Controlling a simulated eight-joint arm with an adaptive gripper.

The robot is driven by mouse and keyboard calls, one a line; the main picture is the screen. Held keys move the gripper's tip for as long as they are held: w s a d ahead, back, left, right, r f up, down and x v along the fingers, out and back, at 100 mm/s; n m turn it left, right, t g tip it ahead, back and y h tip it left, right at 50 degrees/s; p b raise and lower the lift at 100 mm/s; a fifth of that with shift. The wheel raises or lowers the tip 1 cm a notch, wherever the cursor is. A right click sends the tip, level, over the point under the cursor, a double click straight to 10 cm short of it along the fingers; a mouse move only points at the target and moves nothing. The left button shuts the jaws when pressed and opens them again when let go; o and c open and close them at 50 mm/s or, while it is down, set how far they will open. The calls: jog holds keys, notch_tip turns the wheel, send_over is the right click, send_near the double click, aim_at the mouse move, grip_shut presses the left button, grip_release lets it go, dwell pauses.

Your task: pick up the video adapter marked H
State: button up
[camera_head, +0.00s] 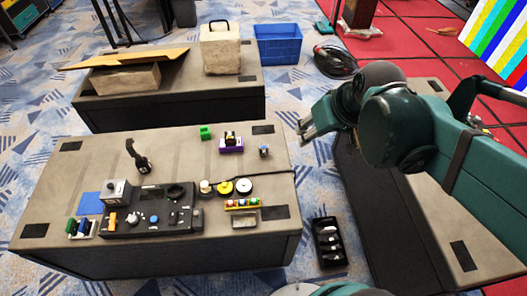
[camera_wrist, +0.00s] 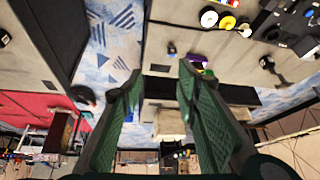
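No letter H can be read in either view, so I cannot tell which thing is the marked video adapter. A small dark piece (camera_head: 264,151) stands alone near the right side of the front table; a small dark piece also shows in the wrist view (camera_wrist: 172,48). A black compartment tray (camera_head: 328,243) to the right of that table holds several small dark and pale pieces, too small to identify. My gripper (camera_head: 308,122) hangs to the right of the front table, above floor level. In the wrist view its two green fingers (camera_wrist: 157,95) are wide apart with nothing between them.
The front table (camera_head: 90,165) carries a black control panel (camera_head: 150,222), rolls of tape (camera_head: 243,187), a purple block (camera_head: 231,147) and a green block (camera_head: 206,132). A pale case (camera_head: 221,50) and blue crate (camera_head: 278,45) are behind. The table's middle is mostly clear.

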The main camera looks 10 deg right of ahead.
jog(key=w+a+f+n+g+y+b, duration=0.1)
jog(key=w+a+f+n+y, duration=0.15)
jog(key=w, duration=0.25)
jog(key=w+a+f+n+g+y+b, duration=0.1)
jog(key=w+a+f+n, duration=0.15)
jog(key=w, duration=0.35)
jog(key=n+g+y+b, duration=0.2)
jog(key=n+g+y, duration=0.1)
jog(key=n+y, duration=0.25)
send_over(264, 146)
jog(key=s+d, duration=0.1)
jog(key=d, duration=0.4)
notch_tip(264, 146, down, 13)
jog(key=shift+w+d+f+n+g+y+b, duration=0.15)
jog(key=shift+w+d+f+n+g+y, duration=0.25)
jog(key=shift+f+n, duration=1.1)
jog(key=shift+w+d+f+n+g+y+b, duration=0.2)
jog(key=shift+f+n+y, duration=0.4)
jog(key=shift+f, duration=1.6)
jog(key=shift+w+d+f+n+g+y+b, duration=0.1)
jog(key=shift+w+d+f+n+g+y, duration=0.25)
jog(key=shift+f+n, duration=1.15)
jog(key=shift+s+f+m, duration=0.15)
jog(key=shift+f+m, duration=0.1)
jog(key=shift+f, duration=0.1)
jog(key=shift+x, duration=1.35)
